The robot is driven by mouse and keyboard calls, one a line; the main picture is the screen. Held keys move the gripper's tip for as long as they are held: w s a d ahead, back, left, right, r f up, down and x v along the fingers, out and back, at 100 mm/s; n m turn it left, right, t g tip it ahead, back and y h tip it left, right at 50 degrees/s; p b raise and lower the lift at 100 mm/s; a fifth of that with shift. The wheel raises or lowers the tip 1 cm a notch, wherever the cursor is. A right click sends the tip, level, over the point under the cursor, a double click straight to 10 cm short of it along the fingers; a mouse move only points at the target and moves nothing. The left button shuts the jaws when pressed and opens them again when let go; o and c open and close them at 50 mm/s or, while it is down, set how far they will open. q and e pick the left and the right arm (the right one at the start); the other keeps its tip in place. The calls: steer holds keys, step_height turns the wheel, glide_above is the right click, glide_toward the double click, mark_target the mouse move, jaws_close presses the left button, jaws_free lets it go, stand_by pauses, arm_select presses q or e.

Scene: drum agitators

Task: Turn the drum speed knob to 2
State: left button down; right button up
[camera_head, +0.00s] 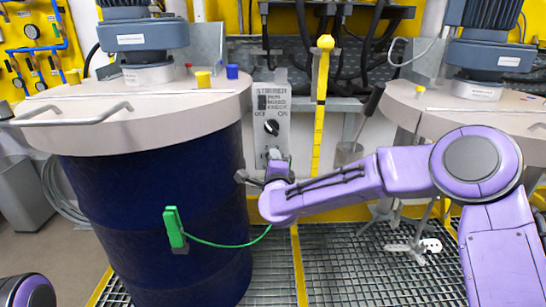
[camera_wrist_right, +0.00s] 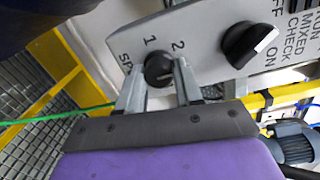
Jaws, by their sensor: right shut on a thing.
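The grey control panel (camera_head: 285,125) stands between the drums, with "STIRRER" lettering at its top. In the right wrist view its lower end carries a small round black speed knob (camera_wrist_right: 157,72), with "1" and "2" printed beside it and "SP" lettering partly cut off. My right gripper (camera_wrist_right: 157,85) has its two fingers on either side of this knob and is shut on it. I cannot tell clearly which number the knob points to. In the head view my right gripper (camera_head: 267,172) is at the panel's lower end and hides the knob. My left gripper is not in view.
A larger black OFF/ON switch (camera_wrist_right: 249,46) sits beside the speed knob; it also shows above my gripper in the head view (camera_head: 271,127). A dark blue drum (camera_head: 160,215) stands close on the left, with a green clamp (camera_head: 174,228) and cable. A yellow post (camera_head: 320,110) is right of the panel.

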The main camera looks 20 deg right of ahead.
steer(key=n+p, duration=0.2)
steer(key=n, duration=0.1)
steer(key=shift+r, duration=0.15)
steer(key=shift+n+p, duration=0.7)
steer(key=shift+n, duration=0.5)
steer(key=o, duration=1)
steer(key=b+v, duration=0.1)
steer(key=v, duration=0.9)
steer(key=shift+s+a, duration=0.2)
steer(key=shift+s, duration=0.05)
steer(key=shift+n, duration=0.3)
